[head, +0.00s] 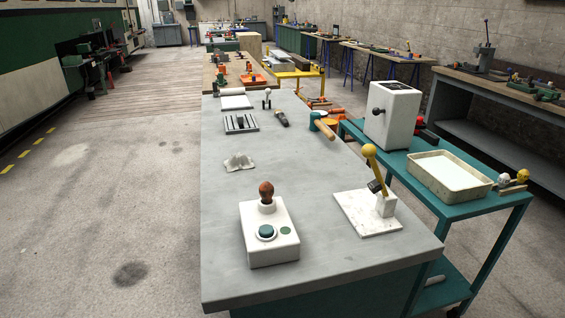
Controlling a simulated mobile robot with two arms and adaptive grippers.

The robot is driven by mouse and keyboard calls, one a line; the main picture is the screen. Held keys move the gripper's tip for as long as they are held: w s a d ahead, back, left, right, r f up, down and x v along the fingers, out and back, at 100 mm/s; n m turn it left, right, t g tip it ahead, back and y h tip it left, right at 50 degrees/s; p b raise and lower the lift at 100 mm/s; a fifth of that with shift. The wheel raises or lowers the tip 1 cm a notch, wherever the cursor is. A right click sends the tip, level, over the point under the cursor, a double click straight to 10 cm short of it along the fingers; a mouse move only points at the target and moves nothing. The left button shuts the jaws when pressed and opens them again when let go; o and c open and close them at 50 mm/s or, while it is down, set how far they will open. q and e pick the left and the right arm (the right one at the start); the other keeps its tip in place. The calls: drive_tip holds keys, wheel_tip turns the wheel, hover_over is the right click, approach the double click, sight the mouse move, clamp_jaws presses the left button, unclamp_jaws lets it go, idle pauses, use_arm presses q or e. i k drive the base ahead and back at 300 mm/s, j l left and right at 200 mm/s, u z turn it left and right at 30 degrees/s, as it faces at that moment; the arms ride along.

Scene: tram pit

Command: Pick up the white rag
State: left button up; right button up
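The white rag (239,162) lies crumpled on the left part of the long grey workbench (305,219), close to its left edge. Nothing covers it, and it stands apart from the things around it. Neither of my grippers shows in the head view.
A white control box (270,240) with a brown-knobbed lever and a white base with a yellow lever (376,178) stand nearer. A slotted plate (240,122), a dark-ended tool (282,119) and a teal hammer (322,125) lie beyond. A teal cart (462,211) stands right; the left floor is open.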

sight(239, 161)
drive_tip(key=i+j+z, duration=0.1)
drive_tip(key=j+z, duration=0.35)
drive_tip(key=i+j+z, duration=0.1)
drive_tip(key=j+z, duration=0.15)
drive_tip(key=z, duration=0.15)
drive_tip(key=j+z, duration=0.45)
drive_tip(key=l, duration=0.1)
